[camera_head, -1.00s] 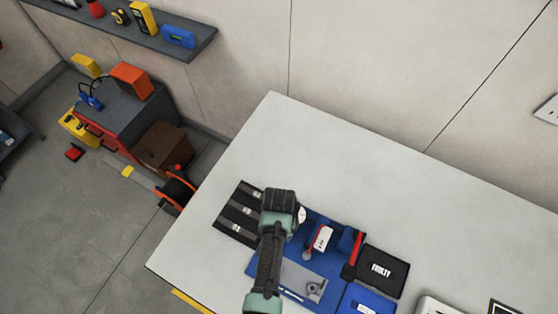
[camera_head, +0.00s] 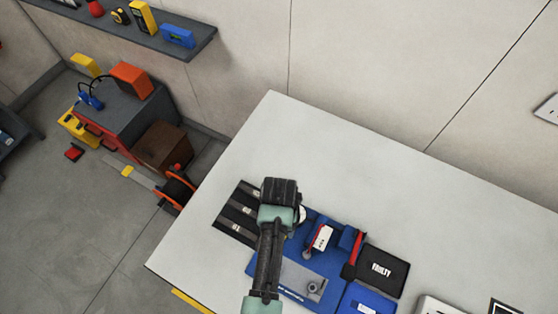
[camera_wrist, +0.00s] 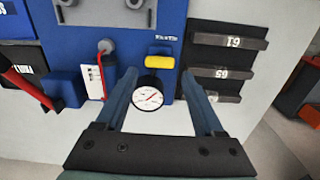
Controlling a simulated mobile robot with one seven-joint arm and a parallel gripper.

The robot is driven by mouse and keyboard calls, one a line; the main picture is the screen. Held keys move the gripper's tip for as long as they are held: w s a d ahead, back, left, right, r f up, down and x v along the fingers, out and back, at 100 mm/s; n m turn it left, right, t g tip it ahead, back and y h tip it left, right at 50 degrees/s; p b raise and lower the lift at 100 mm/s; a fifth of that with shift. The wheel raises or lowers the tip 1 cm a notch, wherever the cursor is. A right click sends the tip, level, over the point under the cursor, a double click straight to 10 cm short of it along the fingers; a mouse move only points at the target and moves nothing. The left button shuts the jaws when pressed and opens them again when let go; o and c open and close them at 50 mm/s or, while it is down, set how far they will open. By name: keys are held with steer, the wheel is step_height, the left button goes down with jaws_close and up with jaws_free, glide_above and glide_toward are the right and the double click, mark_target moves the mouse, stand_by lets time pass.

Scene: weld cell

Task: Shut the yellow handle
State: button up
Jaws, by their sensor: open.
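The yellow handle (camera_wrist: 160,62) is a short bar lying crosswise in the wrist view, on the blue board (camera_wrist: 125,45) just above a round white gauge (camera_wrist: 147,97). My gripper (camera_wrist: 160,72) is open, with one finger on each side of the handle in the picture. No contact with the handle can be made out. In the head view my gripper (camera_head: 279,192) is over the left part of the blue board, and my arm hides the handle and the fingertips there.
A white box with a red lever (camera_head: 322,238) and a red-handled switch (camera_head: 354,253) stand right of my gripper. A dark rack with labelled strips (camera_head: 236,216) is at left. A black "FAULTY" tray (camera_head: 382,270) is at right. The back of the table (camera_head: 290,135) is clear.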

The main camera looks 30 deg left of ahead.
step_height(320, 180, up, 9)
steer(key=b, duration=0.1)
steer(key=shift+f, duration=0.2)
stand_by(0.5)
